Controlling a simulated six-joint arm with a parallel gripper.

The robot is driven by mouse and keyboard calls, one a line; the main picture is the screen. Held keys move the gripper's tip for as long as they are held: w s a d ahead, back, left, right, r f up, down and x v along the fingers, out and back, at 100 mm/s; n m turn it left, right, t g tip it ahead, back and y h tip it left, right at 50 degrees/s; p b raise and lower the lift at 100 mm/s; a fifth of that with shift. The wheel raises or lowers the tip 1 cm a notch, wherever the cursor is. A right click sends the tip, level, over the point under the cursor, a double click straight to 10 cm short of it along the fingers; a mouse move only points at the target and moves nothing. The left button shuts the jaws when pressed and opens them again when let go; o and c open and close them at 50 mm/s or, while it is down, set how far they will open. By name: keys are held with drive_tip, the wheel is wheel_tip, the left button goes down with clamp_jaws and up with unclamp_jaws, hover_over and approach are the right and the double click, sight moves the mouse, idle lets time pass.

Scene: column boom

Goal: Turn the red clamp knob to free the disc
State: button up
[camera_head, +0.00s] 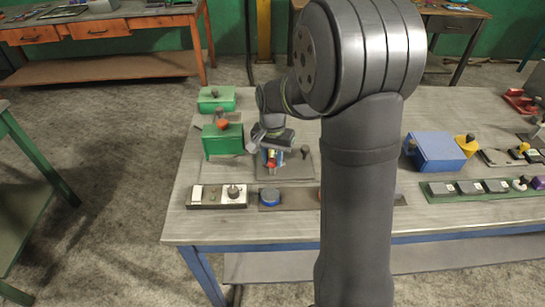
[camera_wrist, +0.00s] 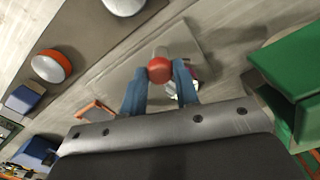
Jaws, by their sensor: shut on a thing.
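A round red knob (camera_wrist: 159,69) sits between the blue fingertips of my gripper (camera_wrist: 160,78) in the wrist view. The fingers are shut on it. In the head view my gripper (camera_head: 270,163) is over a grey plate (camera_head: 297,172) on the workbench, with a bit of red showing at the fingertips. The same plate shows in the wrist view (camera_wrist: 198,45). A small pale and pinkish part (camera_wrist: 186,86) lies partly hidden behind the right finger. I cannot tell whether it is the disc.
A green box (camera_head: 222,141) with a red-topped knob stands close left of my gripper. In front are a strip with a blue round cap (camera_head: 269,196) and a white panel (camera_head: 208,196). A blue box (camera_head: 437,152) stands to the right.

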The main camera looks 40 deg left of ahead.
sight(273, 160)
drive_tip(key=m, duration=0.4)
drive_tip(key=shift+m, duration=0.4)
idle(0.4)
drive_tip(key=o, duration=1)
drive_tip(key=shift+r, duration=0.1)
wheel_tip(273, 160, up, 17)
drive_tip(key=shift+r, duration=0.15)
wheel_tip(273, 160, down, 18)
drive_tip(key=shift+r, duration=0.25)
idle(0.5)
drive_tip(key=shift+r, duration=0.1)
